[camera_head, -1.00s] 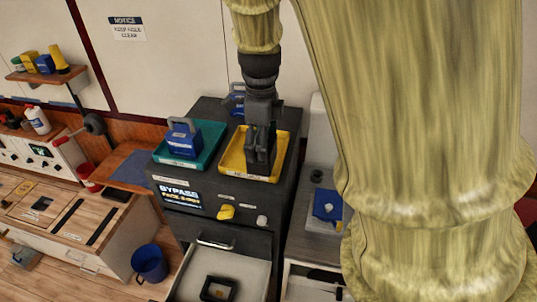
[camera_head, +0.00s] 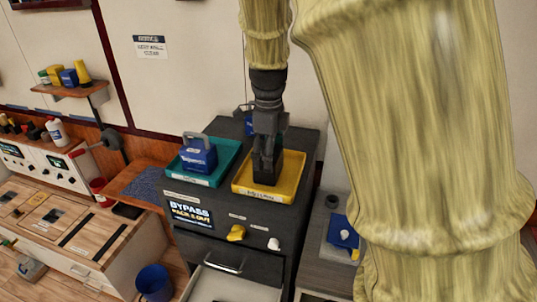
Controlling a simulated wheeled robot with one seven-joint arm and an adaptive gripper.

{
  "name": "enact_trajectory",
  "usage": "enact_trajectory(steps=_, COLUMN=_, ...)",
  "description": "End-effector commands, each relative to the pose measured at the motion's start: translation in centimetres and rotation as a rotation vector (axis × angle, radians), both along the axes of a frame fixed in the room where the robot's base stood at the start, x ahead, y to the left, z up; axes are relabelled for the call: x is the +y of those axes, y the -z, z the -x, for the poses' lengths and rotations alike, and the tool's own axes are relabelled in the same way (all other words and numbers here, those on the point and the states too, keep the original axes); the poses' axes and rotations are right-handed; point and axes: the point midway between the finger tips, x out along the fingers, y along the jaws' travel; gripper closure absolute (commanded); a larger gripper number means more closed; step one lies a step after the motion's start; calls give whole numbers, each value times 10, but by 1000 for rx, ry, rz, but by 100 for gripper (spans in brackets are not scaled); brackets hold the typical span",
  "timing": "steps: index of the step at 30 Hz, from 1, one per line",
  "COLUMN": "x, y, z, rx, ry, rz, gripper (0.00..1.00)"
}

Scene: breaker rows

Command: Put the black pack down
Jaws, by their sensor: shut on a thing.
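The black pack (camera_head: 266,173) is upright in the yellow tray (camera_head: 287,182) on top of the dark cabinet. My gripper (camera_head: 266,155) comes down over it from above and is shut on it. The pack's lower end is at the tray floor or just above it; I cannot tell whether they touch. The fingers and the pack are both dark, so their edges blend.
A teal tray (camera_head: 227,168) holding a blue pack with a handle (camera_head: 199,153) stands just left of the yellow tray. Below are a display (camera_head: 190,214), a yellow knob (camera_head: 236,233), a white knob (camera_head: 273,244) and an open drawer (camera_head: 225,288).

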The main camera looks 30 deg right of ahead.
Motion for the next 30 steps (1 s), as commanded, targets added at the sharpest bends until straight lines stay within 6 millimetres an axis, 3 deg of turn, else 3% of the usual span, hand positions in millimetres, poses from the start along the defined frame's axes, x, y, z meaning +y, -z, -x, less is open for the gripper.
enact_trajectory(steps=6, x=0, y=16, z=-1, rx=-3, ry=1, rz=0, gripper=91)
enact_trajectory(steps=22, x=0, y=19, z=-1, rx=-3, ry=1, rz=0, gripper=91)
enact_trajectory(steps=23, x=0, y=20, z=0, rx=-1, ry=0, rz=-1, gripper=16)
enact_trajectory(steps=26, x=0, y=20, z=0, rx=-1, ry=0, rz=-1, gripper=0)
enact_trajectory(steps=30, x=0, y=20, z=0, rx=-1, ry=0, rz=-1, gripper=0)
